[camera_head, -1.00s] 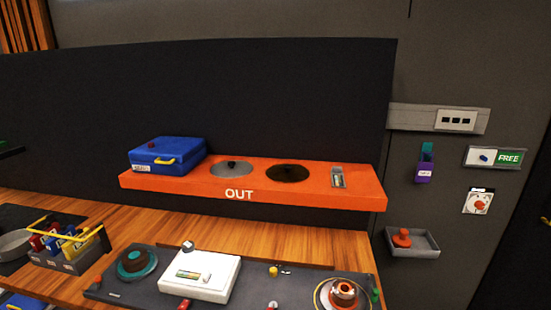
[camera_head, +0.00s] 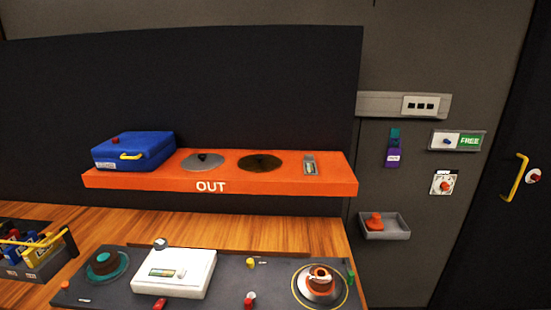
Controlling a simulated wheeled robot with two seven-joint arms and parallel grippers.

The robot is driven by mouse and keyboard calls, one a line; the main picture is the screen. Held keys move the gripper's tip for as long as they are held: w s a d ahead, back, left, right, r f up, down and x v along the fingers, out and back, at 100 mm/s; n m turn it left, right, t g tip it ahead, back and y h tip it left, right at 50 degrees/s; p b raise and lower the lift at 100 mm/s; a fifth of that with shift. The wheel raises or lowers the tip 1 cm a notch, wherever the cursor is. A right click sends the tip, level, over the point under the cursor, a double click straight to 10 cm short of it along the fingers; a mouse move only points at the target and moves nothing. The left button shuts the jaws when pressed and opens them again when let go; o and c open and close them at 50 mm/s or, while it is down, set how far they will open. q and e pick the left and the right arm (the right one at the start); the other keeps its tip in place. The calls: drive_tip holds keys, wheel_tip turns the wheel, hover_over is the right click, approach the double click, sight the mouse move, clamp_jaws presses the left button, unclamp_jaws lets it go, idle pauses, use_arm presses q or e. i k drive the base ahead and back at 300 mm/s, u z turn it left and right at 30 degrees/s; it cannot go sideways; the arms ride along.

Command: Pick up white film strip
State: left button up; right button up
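I cannot make out a white film strip for certain in the head view. A white box (camera_head: 190,262) with a small green and red display sits on the dark control panel (camera_head: 228,292). A small pale metal piece (camera_head: 310,165) lies at the right end of the orange OUT shelf (camera_head: 330,182); it is too small to identify. Neither of my grippers shows in this view.
A blue case (camera_head: 133,151) and two discs sit on the orange shelf. A crate of coloured items (camera_head: 40,262) stands at left. A wall tray (camera_head: 392,231) holds a red knob. A yellow door handle (camera_head: 516,178) is at right. Wooden counter (camera_head: 240,230) is bare between shelf and panel.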

sight(162, 273)
drive_tip(key=z, duration=2)
drive_tip(key=k, duration=2.3)
drive_tip(key=u, duration=3.05)
